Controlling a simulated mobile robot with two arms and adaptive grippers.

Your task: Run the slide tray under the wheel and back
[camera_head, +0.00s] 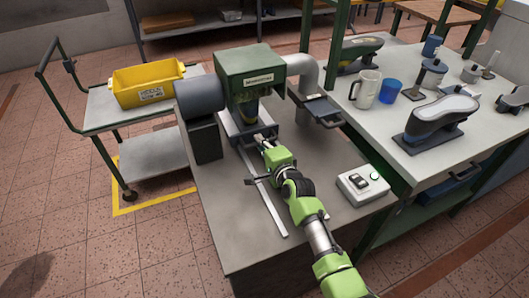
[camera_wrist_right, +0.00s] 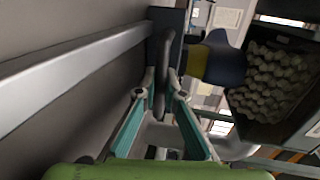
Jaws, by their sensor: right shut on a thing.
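The green machine housing (camera_head: 248,72) stands on the grey bench, and the slide tray (camera_head: 240,126) is at its front, under the hood. A straight metal rail (camera_head: 266,196) runs from it toward the bench's front. A navy and yellow shoe-like piece (camera_head: 250,110) is on the tray under the hood; it also shows in the right wrist view (camera_wrist_right: 212,62). My right gripper (camera_head: 263,142) is at the tray's near end. In the right wrist view its teal fingers (camera_wrist_right: 163,82) are shut on a dark upright handle (camera_wrist_right: 166,62). A lumpy, pale wheel surface (camera_wrist_right: 270,82) shows beyond, partly hidden. My left gripper is not in view.
A grey motor (camera_head: 200,97) is left of the housing. A trolley (camera_head: 101,109) with a yellow bin (camera_head: 148,84) stands left. A side table (camera_head: 395,149) holds mugs and shoe lasts.

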